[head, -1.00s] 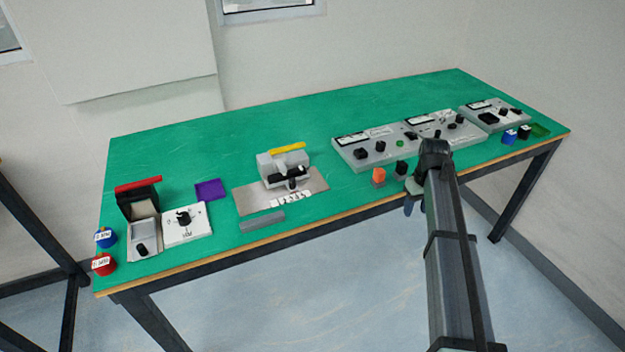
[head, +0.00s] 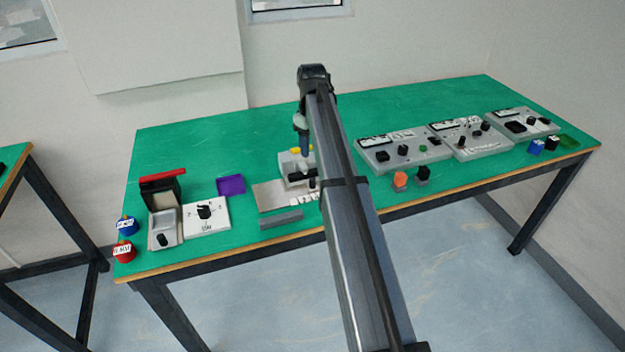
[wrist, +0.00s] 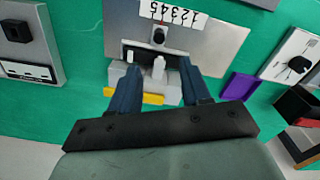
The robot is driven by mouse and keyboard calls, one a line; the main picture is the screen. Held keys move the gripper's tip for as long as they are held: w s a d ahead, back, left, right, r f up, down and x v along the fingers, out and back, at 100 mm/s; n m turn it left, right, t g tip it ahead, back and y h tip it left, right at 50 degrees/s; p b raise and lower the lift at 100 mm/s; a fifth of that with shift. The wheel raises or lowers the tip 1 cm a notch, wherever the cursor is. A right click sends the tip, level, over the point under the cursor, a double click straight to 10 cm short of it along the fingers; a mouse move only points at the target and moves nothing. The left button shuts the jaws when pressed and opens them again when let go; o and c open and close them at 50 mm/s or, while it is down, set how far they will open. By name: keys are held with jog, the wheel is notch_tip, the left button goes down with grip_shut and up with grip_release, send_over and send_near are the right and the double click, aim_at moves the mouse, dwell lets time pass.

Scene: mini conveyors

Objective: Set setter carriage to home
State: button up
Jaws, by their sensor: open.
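The setter is a grey block (head: 286,171) with a yellow bar (wrist: 148,98) on a metal base plate (head: 266,198). A strip numbered 1 to 5 (wrist: 172,13) lies along the plate's edge. A dark carriage knob (wrist: 158,36) faces the strip, near its lower-number side; a thin red mark shows just above it. A pale upright lever (wrist: 158,67) stands in the block's dark slot. My gripper (wrist: 160,70) is open above the block, with a finger on each side of the lever in the wrist view. I cannot tell its height. My arm hides the setter's right part in the head view.
A grey bar (head: 282,221) lies in front of the plate. Left are a purple tray (head: 231,185), a white dial plate (head: 205,225) and a black box with a red bar (head: 162,175). Grey consoles (head: 405,165) and small blocks (head: 400,180) stand right. The green table behind is clear.

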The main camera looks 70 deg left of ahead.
aim_at(312, 179)
notch_tip(312, 179, down, 13)
jog(key=shift+f, duration=0.2)
dwell(0.4)
jog(key=shift+c, duration=0.2)
grip_shut()
dwell(0.4)
